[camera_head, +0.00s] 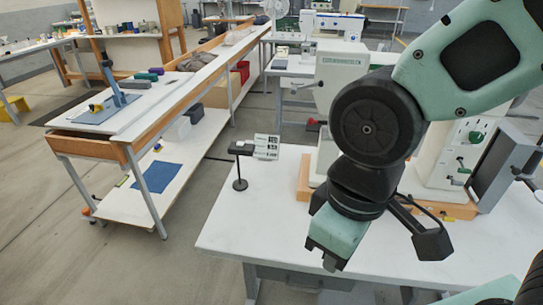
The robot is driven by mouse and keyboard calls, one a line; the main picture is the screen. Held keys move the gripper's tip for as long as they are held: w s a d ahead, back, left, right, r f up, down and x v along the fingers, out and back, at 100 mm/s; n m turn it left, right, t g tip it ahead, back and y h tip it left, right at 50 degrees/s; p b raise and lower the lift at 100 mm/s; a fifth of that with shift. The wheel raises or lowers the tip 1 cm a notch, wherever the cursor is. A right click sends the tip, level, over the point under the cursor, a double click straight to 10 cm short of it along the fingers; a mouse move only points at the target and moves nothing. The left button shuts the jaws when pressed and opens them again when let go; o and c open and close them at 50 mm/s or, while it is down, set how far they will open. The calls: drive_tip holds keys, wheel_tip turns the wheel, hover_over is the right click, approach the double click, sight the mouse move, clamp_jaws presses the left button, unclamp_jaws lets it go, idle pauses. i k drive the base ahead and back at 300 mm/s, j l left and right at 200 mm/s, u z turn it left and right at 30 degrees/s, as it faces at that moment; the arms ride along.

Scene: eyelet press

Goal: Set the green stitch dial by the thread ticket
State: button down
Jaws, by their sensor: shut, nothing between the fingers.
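A pale sewing machine (341,73) stands on the white table (270,215), largely hidden behind my arm. On its right part, a small green round knob (476,137) shows among other small controls; it looks like the green stitch dial, but its setting is too small to read. A small white card with dark marks (266,147) stands by a black stand at the table's left; it may be the thread ticket, and its text is unreadable. My gripper (328,262) is shut and empty, pointing down above the table in front of the machine, left of the knob and apart from it.
The black stand (240,170) rises from the table's left edge. A grey tilted panel (497,170) stands at the right, close to the knob. The table's front left is clear. A long wooden-edged bench (130,130) lies beyond a floor gap at the left.

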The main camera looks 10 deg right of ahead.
sight(475, 138)
drive_tip(key=z, duration=1.25)
drive_tip(key=k+z, duration=0.2)
drive_tip(key=z, duration=0.15)
drive_tip(key=k+z, duration=0.15)
drive_tip(key=z, duration=0.15)
drive_tip(key=i+j, duration=0.4)
drive_tip(key=i, duration=0.1)
